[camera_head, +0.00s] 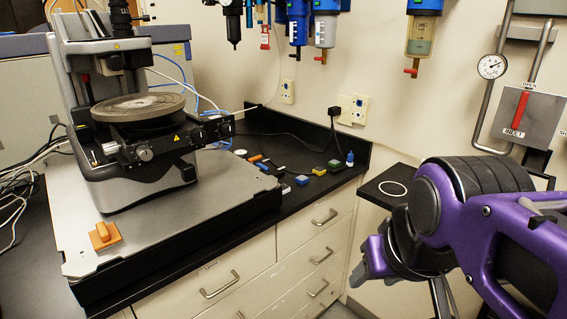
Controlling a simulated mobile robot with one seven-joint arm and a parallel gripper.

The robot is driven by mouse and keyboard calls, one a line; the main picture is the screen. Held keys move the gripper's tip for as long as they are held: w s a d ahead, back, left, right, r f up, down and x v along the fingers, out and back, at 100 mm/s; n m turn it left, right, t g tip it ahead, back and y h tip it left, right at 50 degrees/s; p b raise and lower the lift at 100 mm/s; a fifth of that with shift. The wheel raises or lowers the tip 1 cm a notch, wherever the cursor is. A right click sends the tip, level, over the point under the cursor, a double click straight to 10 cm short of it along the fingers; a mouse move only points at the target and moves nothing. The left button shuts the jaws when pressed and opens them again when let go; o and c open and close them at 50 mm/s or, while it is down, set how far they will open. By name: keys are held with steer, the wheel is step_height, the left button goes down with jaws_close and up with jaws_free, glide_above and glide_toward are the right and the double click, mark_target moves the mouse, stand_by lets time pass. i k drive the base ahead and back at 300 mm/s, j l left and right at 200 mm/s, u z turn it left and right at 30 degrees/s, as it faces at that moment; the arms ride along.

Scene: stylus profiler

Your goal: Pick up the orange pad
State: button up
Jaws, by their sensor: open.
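The orange pad (103,237) lies at the front left corner of the grey instrument platform (150,222). It has a flat base with a raised grip on top. My gripper (362,277) hangs at the lower right, in front of the drawers and far to the right of the pad. It is apart from the pad and holds nothing that I can see. My purple arm partly hides it, so its fingers show only in part.
The stylus profiler (135,105) with its round stage stands on the platform behind the pad. Several small coloured blocks (302,180) lie on the black counter to the right. Cables (18,185) lie at the far left. Drawers (300,260) are below the counter.

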mark_target(105, 236)
steer(key=u, duration=1.6)
steer(key=i+j+z, duration=0.1)
steer(key=i, duration=0.3)
steer(key=i+j+z, duration=0.15)
steer(key=i+j, duration=0.15)
